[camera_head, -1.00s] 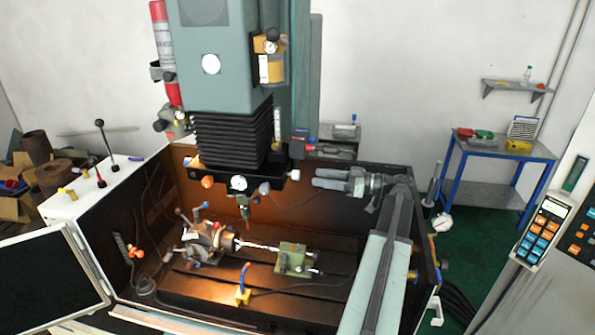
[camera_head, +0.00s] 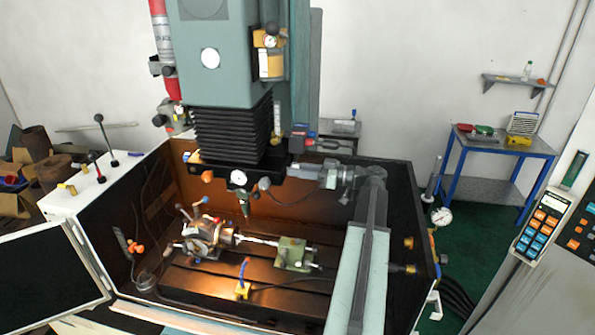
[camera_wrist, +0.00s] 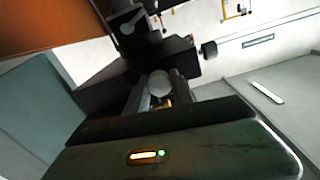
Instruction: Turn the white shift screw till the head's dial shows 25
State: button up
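The machine head's round white dial (camera_head: 238,178) faces me below the bellows; its reading is too small to make out. A small pale knob (camera_head: 264,184), which may be the white shift screw, sits just right of it. My gripper (camera_head: 306,172) reaches in from the right, level with the dark block under the head, its fingertips hard to separate from that block. In the wrist view a pale round knob (camera_wrist: 160,83) shows just beyond my gripper's dark body; I cannot tell whether the fingers touch it or how far apart they are.
Below the head are a chuck (camera_head: 205,238), a green tailstock block (camera_head: 293,253) and a yellow-based blue hose (camera_head: 242,288). The enclosure's dark walls surround them. Another dial gauge (camera_head: 441,216) stands at the right wall. A black knob (camera_wrist: 208,49) shows in the wrist view.

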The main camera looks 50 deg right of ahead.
jog(key=shift+m, duration=0.3)
grip_shut()
jog(key=o, duration=1)
grip_release()
jog(key=shift+o, duration=0.2)
jog(key=v, duration=0.7)
jog(key=shift+s+d, duration=0.2)
jog(key=shift+s, duration=0.15)
